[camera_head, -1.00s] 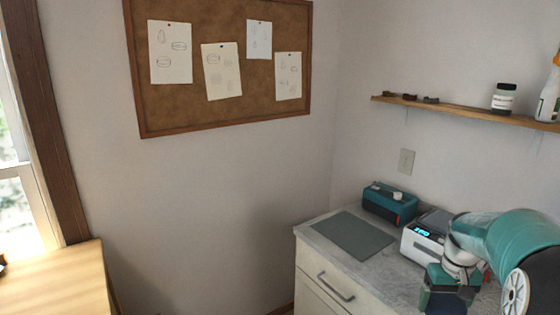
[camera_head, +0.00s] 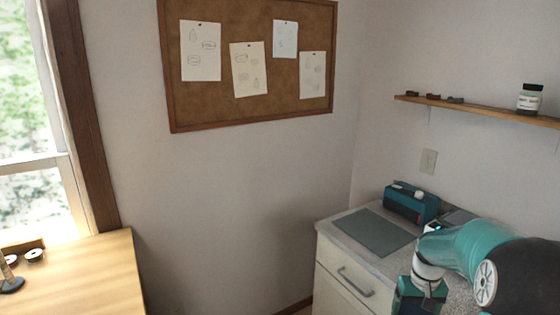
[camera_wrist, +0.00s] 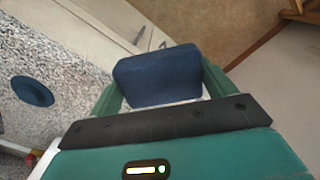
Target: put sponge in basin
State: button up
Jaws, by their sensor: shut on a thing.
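A dark blue sponge (camera_wrist: 160,75) sits between the two green fingers of my gripper (camera_wrist: 162,85) in the wrist view. The gripper is shut on it and holds it up, with the floor and a cabinet front behind it. In the head view my gripper (camera_head: 418,298) is at the bottom right, in front of the counter; its fingertips and the sponge are cut off or hidden there. I cannot make out a basin for certain in either view.
The counter (camera_head: 345,230) at the right bears a grey mat (camera_head: 374,232) and a teal device (camera_head: 412,203). A round blue object (camera_wrist: 33,91) lies on the speckled surface in the wrist view. A wooden table (camera_head: 85,275) stands at the left under the window; floor lies between them.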

jog(key=w+a+f+n, duration=0.1)
jog(key=w+a+f, duration=0.1)
jog(key=a+f, duration=0.6)
jog(key=w+a+f, duration=0.3)
jog(key=a+f, duration=0.5)
jog(key=a, duration=0.5)
jog(key=shift+a+n, duration=0.15)
jog(key=shift+n, duration=0.25)
jog(key=shift+w+r, duration=0.1)
jog(key=shift+r, duration=0.1)
